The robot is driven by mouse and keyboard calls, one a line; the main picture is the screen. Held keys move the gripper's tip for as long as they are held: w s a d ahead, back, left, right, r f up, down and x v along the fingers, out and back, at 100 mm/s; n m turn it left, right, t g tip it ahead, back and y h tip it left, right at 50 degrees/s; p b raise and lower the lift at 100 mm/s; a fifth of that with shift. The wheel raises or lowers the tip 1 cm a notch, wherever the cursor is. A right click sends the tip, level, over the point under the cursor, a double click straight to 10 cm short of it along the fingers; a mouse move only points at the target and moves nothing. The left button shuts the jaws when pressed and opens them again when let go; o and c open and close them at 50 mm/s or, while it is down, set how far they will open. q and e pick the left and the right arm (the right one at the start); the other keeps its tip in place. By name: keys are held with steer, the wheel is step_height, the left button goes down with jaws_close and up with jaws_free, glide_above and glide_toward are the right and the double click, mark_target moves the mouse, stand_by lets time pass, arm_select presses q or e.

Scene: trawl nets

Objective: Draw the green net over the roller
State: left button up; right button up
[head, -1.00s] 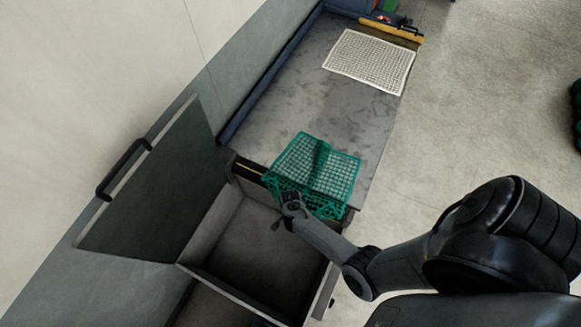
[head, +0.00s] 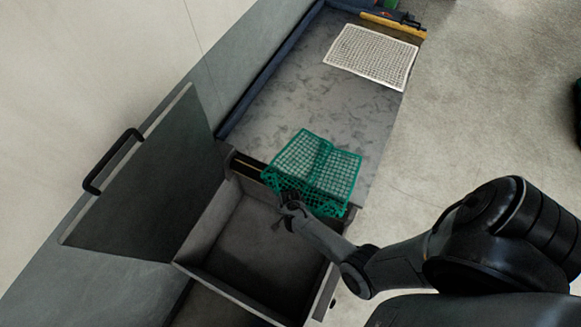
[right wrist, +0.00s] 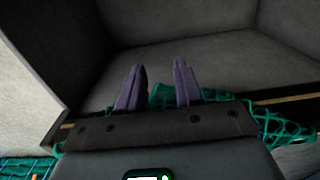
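The green net (head: 318,167) lies on the near end of the grey table, with a dark fold down its middle. Its near part drops over the table's edge beside the open bin (head: 215,228). Dark edging with a thin yellow strip (head: 248,166) runs along that edge; I cannot clearly make out the roller, and the net covers much of it. My right gripper (head: 290,203) is at the net's hanging near edge, over the bin. In the right wrist view its two fingers (right wrist: 158,88) stand apart, with green net showing between and behind them. My left gripper is not in view.
A white net (head: 372,57) lies flat at the table's far end, near a yellow bar (head: 393,27). A dark panel with a handle (head: 112,160) stands open left of the bin. The table's middle is clear. Bare floor lies to the right.

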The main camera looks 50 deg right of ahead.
steer(key=o, duration=0.6)
steer(key=shift+o, duration=0.3)
steer(key=o, duration=0.6)
steer(key=shift+c, duration=0.2)
steer(key=shift+r, duration=0.1)
step_height(320, 180, up, 5)
steer(key=p, duration=0.5)
steer(key=shift+r+p, duration=0.15)
steer(key=shift+p, duration=0.2)
